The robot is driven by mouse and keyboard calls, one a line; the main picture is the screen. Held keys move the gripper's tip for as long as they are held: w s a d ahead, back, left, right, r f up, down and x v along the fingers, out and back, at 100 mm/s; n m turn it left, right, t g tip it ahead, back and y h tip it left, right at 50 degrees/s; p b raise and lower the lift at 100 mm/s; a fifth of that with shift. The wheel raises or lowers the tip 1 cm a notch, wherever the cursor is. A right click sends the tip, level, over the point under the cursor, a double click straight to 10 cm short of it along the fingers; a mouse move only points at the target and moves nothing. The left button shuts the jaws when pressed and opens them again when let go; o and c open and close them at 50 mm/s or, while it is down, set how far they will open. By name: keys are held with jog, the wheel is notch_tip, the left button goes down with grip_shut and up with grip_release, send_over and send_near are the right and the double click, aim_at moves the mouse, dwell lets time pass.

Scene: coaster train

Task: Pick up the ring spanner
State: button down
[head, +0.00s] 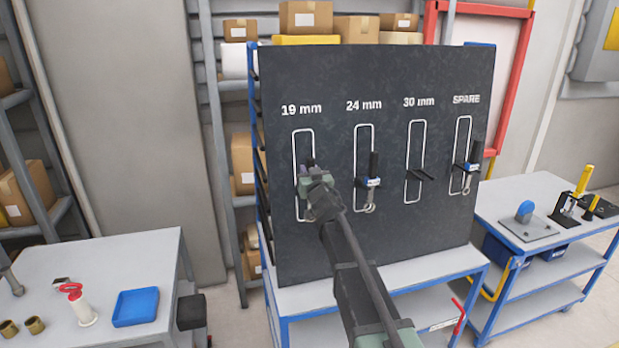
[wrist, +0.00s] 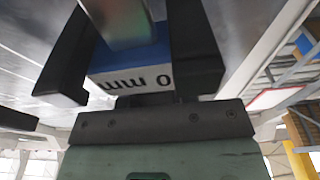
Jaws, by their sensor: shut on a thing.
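My gripper (head: 315,188) is in front of the 19 mm outline (head: 303,135) on the dark tool board (head: 385,80). In the wrist view my gripper (wrist: 130,55) is shut on the ring spanner (wrist: 130,62). Its grey metal part runs out of the top of the picture, and its blue grip has a white label reading "0 mm" upside down; the first digit is hidden. In the head view my gripper mostly hides the spanner. Similar spanners hang at 24 mm (head: 372,182) and SPARE (head: 467,168). The 30 mm outline (head: 416,130) holds only bare pegs.
The board stands on a blue-framed bench (head: 430,267). At left, a grey table (head: 110,262) carries a blue tray (head: 136,307) and small parts. At right, a second bench (head: 540,200) holds a fixture with yellow handles (head: 583,182). Shelves with boxes stand behind.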

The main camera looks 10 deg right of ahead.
notch_tip(320, 180, up, 4)
jog(key=p, duration=0.3)
send_near(309, 160)
jog(key=s, duration=0.2)
jog(key=s+d, duration=0.1)
jog(key=s, duration=0.2)
jog(key=shift+s+d+f, duration=0.1)
jog(key=shift+d+f, duration=0.05)
jog(key=shift+f, duration=0.1)
jog(key=c, duration=1.5)
grip_release()
jog(key=shift+c, duration=0.2)
grip_shut()
